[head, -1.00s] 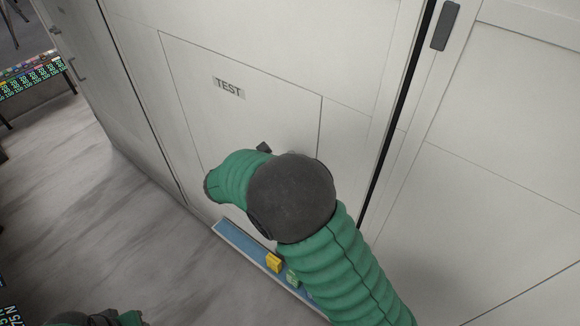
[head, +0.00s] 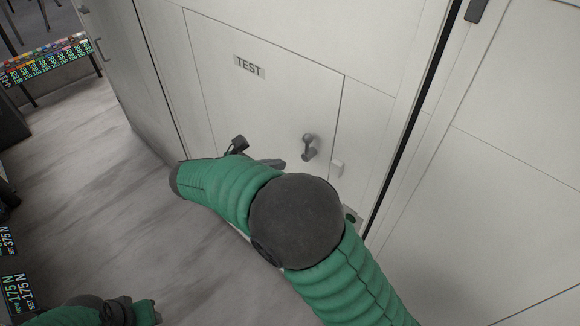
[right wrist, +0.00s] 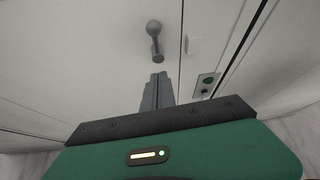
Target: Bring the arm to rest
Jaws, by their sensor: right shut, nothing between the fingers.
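My right arm (head: 235,195), green with a dark elbow, reaches across the lower middle of the head view. Its forearm points left and away, in front of the white panel. My right gripper (head: 278,164) shows partly as grey fingers past the forearm. In the right wrist view the gripper's fingers (right wrist: 156,84) are shut together and empty. They point toward the panel, below a grey handle in that picture, with a visible gap. Part of my left arm (head: 105,311) shows at the bottom left of the head view; its gripper is out of sight.
The white panel (head: 250,105) marked TEST carries a grey handle (head: 310,147), also in the right wrist view (right wrist: 155,42). A small white block (head: 337,168) sits beside it. A box with a green button (right wrist: 207,84) is lower right. Open grey floor (head: 100,190) lies left.

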